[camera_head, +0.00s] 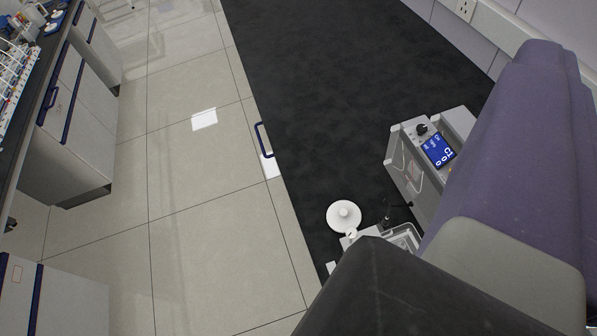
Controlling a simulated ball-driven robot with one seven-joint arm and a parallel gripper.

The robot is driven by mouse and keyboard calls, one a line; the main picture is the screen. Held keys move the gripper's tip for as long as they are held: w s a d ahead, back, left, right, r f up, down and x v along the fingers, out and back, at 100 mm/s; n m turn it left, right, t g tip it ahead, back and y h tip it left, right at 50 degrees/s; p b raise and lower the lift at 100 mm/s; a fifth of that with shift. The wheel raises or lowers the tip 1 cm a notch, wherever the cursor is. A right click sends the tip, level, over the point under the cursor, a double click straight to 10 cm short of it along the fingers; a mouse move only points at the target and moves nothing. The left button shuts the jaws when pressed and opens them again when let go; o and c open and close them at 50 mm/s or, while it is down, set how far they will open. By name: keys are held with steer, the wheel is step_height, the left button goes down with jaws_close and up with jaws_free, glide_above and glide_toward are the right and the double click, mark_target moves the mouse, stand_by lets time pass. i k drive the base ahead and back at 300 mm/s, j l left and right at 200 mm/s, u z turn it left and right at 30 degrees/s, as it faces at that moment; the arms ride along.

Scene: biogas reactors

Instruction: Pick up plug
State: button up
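I cannot make out a plug for certain. A white round disc with a raised centre (344,215) shows near the front edge of the dark worktop; I cannot tell whether it is the plug or a lid. It is beside a clear-walled container (405,236), partly hidden by my arm. A thin dark cable or probe (388,213) shows beside the container. My gripper's fingers are not visible; large purple, grey and dark parts of my arm fill the lower right and hide what lies behind them.
A grey instrument box with a blue display (439,149) stands on the black worktop (300,60). Its far part is clear. A wall socket (465,8) is at the top right. Tiled floor (190,200) lies open between this worktop and the cabinets (85,130) at left.

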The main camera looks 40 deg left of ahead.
mark_target(341, 215)
steer(key=u, duration=0.55)
steer(key=k+j+z, duration=0.3)
steer(key=j, duration=0.25)
steer(key=k+z, duration=0.1)
steer(key=z, duration=1.3)
steer(key=u, duration=1.4)
steer(key=i+j+z, duration=0.25)
steer(key=i+j, duration=0.2)
steer(key=i+j+z, duration=0.25)
steer(key=i+j, duration=0.15)
steer(key=j, duration=0.15)
